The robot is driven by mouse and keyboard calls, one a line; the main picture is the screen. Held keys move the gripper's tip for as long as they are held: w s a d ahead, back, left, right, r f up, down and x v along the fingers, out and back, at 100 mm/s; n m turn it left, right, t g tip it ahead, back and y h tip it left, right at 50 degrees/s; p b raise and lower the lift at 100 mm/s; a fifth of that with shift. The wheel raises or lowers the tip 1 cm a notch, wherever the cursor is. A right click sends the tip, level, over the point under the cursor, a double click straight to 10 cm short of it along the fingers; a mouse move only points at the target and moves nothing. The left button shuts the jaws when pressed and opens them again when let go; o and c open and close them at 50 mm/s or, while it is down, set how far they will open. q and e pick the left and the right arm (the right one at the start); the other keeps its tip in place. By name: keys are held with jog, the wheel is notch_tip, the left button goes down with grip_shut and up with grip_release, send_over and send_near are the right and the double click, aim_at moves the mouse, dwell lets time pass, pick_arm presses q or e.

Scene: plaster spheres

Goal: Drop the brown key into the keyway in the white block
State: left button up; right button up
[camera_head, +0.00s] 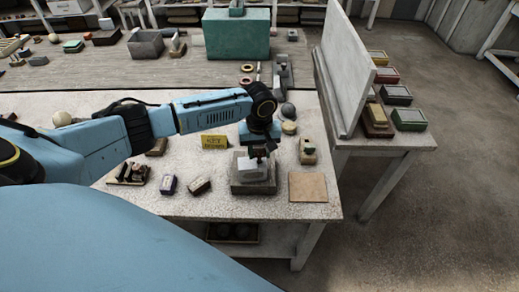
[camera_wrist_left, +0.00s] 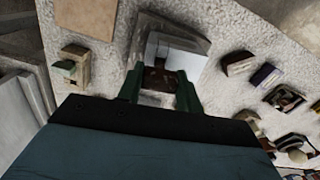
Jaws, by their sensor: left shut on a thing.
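My left gripper (camera_head: 263,152) points down over the white block (camera_head: 250,169), which sits on a grey base (camera_head: 255,186) near the table's front. In the left wrist view, the two green fingers of this gripper (camera_wrist_left: 159,92) are closed around a dark brown piece, the brown key (camera_wrist_left: 160,81). The white block (camera_wrist_left: 181,60) lies just beyond and below the key. My right gripper is not in view.
A tan square plate (camera_head: 308,187) lies right of the base, with a small wooden block (camera_head: 307,152) behind it. An upright board (camera_head: 345,65) stands on the side table.

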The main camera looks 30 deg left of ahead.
pick_arm(q)
jog(key=shift+f, duration=0.7)
jog(key=o, duration=1)
jog(key=shift+o, duration=0.2)
jog(key=shift+r+p, duration=0.55)
jog(key=shift+r, duration=1.45)
